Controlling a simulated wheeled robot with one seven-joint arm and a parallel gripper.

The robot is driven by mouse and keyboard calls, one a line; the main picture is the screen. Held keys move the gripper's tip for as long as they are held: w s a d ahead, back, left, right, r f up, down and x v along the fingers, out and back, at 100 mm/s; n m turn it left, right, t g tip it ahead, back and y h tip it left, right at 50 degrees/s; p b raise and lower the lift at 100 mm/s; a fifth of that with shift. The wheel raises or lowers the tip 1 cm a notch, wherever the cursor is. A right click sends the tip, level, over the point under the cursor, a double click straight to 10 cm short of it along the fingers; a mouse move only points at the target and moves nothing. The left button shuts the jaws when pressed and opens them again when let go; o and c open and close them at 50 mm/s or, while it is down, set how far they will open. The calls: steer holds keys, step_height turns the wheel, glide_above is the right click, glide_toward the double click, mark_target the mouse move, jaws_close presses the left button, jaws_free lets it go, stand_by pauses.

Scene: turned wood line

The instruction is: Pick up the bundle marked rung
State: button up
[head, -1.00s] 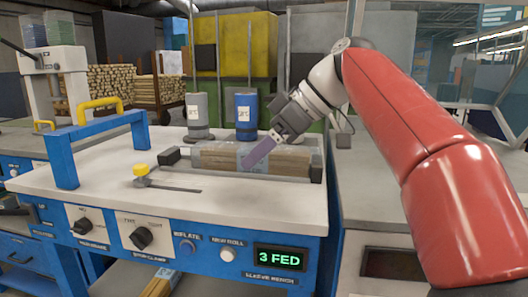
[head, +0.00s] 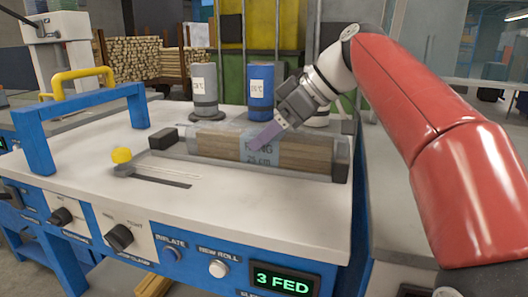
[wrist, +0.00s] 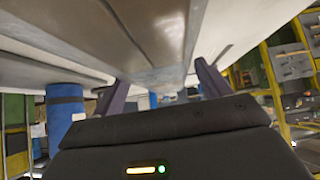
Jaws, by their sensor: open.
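The bundle marked rung (head: 215,144) is a block of brown wood in a clear sleeve. Its pale blue band reads "RUNG 25 cm", partly covered by my finger. It lies in a trough on the white top of the blue sleeve bench (head: 90,184). My gripper (head: 262,138) is at the bundle's band, tilted down from the upper right. In the wrist view my gripper (wrist: 160,85) has its two purple fingers apart, with the bundle (wrist: 125,25) close in front of and between them. Whether the fingers touch it I cannot tell.
A grey cylinder (head: 205,88) and a blue cylinder (head: 261,88) stand behind the trough. A yellow knob (head: 121,155) and dark block (head: 163,139) are at its left. A blue frame handle (head: 85,110) rises at the bench's left. The display (head: 282,281) reads "3 FED".

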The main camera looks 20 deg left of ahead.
steer(key=shift+x, duration=1.05)
steer(key=shift+c, duration=0.2)
steer(key=shift+r, duration=0.1)
steer(key=c, duration=1.3)
steer(key=shift+c, duration=0.2)
steer(key=shift+r, duration=0.15)
step_height(320, 180, up, 10)
steer(key=p, duration=0.5)
